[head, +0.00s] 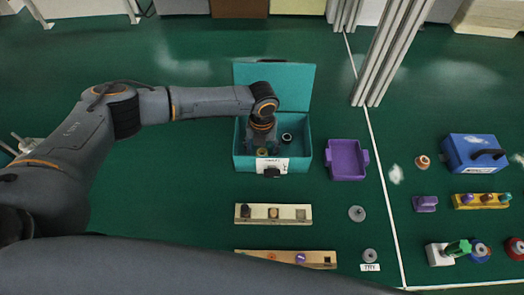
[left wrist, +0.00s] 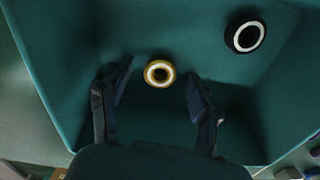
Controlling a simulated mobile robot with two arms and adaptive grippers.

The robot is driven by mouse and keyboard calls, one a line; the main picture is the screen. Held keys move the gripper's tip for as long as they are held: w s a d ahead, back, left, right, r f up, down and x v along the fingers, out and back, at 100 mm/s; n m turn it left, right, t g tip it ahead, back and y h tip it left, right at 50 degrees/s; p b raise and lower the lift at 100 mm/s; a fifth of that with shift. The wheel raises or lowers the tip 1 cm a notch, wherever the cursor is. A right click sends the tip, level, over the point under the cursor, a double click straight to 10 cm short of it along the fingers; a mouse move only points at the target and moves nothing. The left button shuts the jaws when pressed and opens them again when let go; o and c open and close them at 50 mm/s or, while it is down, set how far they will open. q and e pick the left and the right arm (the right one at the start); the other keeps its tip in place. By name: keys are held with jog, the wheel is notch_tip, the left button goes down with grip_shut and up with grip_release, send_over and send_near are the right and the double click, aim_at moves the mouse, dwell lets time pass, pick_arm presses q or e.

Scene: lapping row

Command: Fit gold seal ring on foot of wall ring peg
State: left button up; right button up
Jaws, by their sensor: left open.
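The gold seal ring (left wrist: 159,73) lies on the floor of an open teal box (left wrist: 60,70). In the head view the ring (head: 262,152) shows as a small gold spot just below my left gripper (head: 262,140), which reaches down into the box (head: 301,165). In the left wrist view my left gripper (left wrist: 155,100) is open, with one finger on each side below the ring and nothing between them. I cannot tell for sure which thing is the wall ring peg; a grey round piece (head: 370,255) stands behind a small label. My right gripper is not in view.
A purple tray (head: 335,177) stands right of the box. Two pale strips holding small parts (head: 290,214) lie in front. A blue case (head: 473,147) is at far right.

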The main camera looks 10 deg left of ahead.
pick_arm(q)
jog(key=c, duration=1.2)
jog(key=shift+o, duration=0.2)
